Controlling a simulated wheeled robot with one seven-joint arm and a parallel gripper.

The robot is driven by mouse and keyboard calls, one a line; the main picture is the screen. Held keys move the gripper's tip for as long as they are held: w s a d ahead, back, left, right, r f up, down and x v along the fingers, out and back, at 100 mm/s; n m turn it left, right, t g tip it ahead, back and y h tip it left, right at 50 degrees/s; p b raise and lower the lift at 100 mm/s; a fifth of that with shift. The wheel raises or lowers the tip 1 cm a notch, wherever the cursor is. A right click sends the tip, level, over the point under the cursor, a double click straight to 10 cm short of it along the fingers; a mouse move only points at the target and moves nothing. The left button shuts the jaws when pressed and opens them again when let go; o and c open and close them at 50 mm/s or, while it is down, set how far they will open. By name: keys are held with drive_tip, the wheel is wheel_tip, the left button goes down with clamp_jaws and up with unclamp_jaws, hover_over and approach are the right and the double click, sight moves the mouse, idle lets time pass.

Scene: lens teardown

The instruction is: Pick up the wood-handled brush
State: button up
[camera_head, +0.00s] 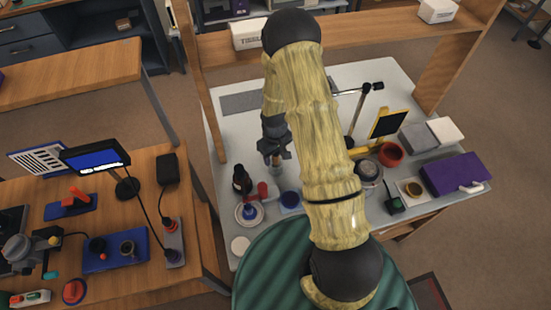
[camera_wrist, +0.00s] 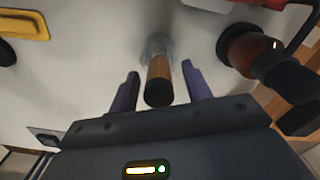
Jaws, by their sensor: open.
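The wood-handled brush (camera_wrist: 159,78) stands in the wrist view with its brown handle and dark end toward the camera. Its far end is in a pale, see-through, blurred shape (camera_wrist: 156,44), perhaps a clear holder. My gripper (camera_wrist: 160,70) is open, with one dark finger on each side of the handle and a gap visible on both sides. In the head view my gripper (camera_head: 275,148) hangs over the left part of the white table, and the brush is mostly hidden beneath it.
A dark bottle (camera_head: 241,180) stands close by; a brown bottle (camera_wrist: 245,48) is right of my gripper in the wrist view. A wooden shelf (camera_head: 360,38) spans behind.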

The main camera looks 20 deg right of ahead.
drive_tip(key=shift+f, duration=0.4)
drive_tip(key=shift+c, duration=0.4)
clamp_jaws()
